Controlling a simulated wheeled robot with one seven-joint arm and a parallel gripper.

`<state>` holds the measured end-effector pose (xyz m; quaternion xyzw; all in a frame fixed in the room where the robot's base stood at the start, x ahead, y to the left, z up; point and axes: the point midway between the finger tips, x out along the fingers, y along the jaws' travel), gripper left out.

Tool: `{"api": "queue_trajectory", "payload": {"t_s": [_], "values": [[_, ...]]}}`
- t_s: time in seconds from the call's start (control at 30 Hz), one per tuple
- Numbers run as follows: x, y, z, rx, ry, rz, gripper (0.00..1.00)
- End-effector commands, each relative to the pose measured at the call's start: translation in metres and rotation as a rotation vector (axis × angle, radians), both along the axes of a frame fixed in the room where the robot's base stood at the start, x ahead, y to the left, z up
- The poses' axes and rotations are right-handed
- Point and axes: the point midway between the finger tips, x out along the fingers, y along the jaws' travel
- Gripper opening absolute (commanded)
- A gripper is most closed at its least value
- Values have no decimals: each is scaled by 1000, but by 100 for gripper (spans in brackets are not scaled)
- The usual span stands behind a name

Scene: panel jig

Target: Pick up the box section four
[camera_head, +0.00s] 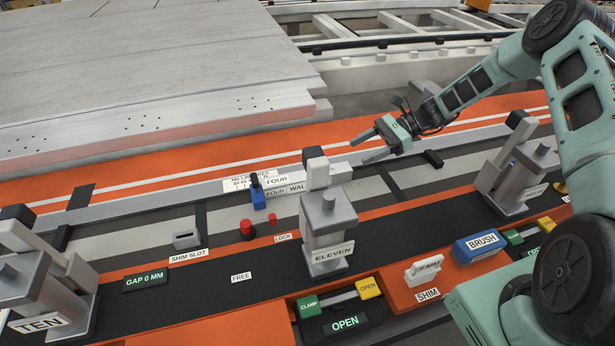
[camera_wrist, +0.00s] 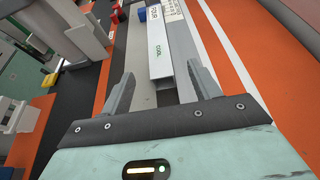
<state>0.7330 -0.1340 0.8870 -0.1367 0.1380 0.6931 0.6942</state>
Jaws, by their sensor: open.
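The box section four (camera_head: 341,173) is a pale grey bar lying lengthwise along the strip behind the ELEVEN clamp, which hides part of it. FOUR labels show near its left part. In the wrist view the box section (camera_wrist: 168,38) runs away from me, its near end between and just beyond my fingertips, with a small label on top. My gripper (camera_head: 362,148) is open and empty, beside the bar's right end in the head view. In the wrist view my gripper (camera_wrist: 160,82) has its fingers apart, one on each side of the bar's line; contact cannot be told.
The ELEVEN clamp post (camera_head: 328,225) stands close in front of the bar. A blue block (camera_head: 258,197) and a red button (camera_head: 246,229) stand to its left. Another clamp post (camera_head: 515,170) stands at right. The orange strip (camera_head: 180,180) behind the bar is clear.

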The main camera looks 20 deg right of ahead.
Motion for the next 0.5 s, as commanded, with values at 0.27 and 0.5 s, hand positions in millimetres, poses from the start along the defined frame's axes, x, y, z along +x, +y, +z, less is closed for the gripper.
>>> {"api": "queue_trajectory", "payload": {"t_s": [0.27, 0.5], "values": [[-1, 46, -17, 1, 0, 3, 62], [-2, 61, -23, 0, 0, 3, 62]]}}
